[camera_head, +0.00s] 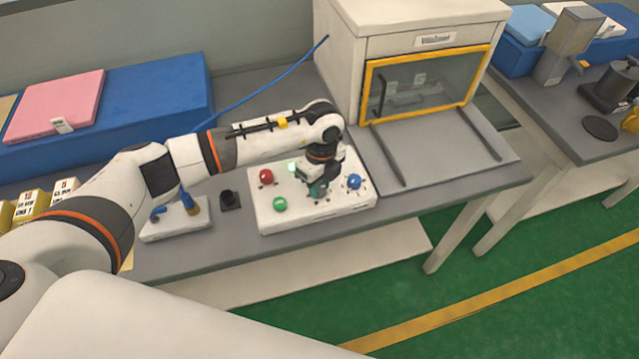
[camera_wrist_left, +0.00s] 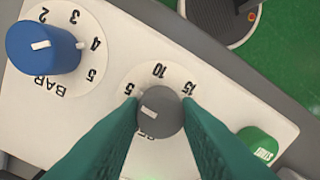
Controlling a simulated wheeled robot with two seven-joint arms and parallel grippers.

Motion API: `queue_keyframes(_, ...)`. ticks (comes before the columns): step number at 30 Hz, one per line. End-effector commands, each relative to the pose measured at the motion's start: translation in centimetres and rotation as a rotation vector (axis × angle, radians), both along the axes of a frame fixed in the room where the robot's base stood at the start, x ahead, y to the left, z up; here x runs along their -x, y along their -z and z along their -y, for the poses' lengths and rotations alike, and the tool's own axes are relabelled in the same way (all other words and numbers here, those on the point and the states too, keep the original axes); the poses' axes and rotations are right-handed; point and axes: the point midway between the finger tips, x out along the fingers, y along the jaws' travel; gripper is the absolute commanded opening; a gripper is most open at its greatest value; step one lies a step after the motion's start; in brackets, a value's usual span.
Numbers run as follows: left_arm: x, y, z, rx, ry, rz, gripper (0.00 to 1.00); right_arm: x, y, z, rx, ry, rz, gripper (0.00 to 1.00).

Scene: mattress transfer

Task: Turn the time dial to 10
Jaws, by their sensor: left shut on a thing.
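The time dial is a grey knob (camera_wrist_left: 161,111) on a white plate marked 5, 10 and 15, seen in the left wrist view. The two green fingers of my left gripper (camera_wrist_left: 160,118) are shut on it, one on each side. In the head view my left gripper (camera_head: 317,190) reaches down onto the white control box (camera_head: 340,206) and hides the dial. My right gripper is not in view.
A blue BAR dial (camera_wrist_left: 43,47) sits beside the time dial, and a green START button (camera_wrist_left: 258,145) is on its other side. The box also has a red button (camera_head: 266,176). A white cabinet with a yellow-framed window (camera_head: 425,82) stands behind.

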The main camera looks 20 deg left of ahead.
Motion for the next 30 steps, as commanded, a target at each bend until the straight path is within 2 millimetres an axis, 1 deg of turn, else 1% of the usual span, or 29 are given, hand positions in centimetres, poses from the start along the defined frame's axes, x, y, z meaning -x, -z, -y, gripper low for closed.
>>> queue_keyframes(8,-0.1,0.2,0.0,0.0,0.196,0.003,0.07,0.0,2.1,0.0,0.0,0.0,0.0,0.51)
queue_keyframes(24,-0.1,0.2,0.0,-0.002,0.695,0.004,0.07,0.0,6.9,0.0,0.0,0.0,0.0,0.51)
queue_keyframes(30,-0.1,0.2,0.1,-0.001,0.834,0.004,0.07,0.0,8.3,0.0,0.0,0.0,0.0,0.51)
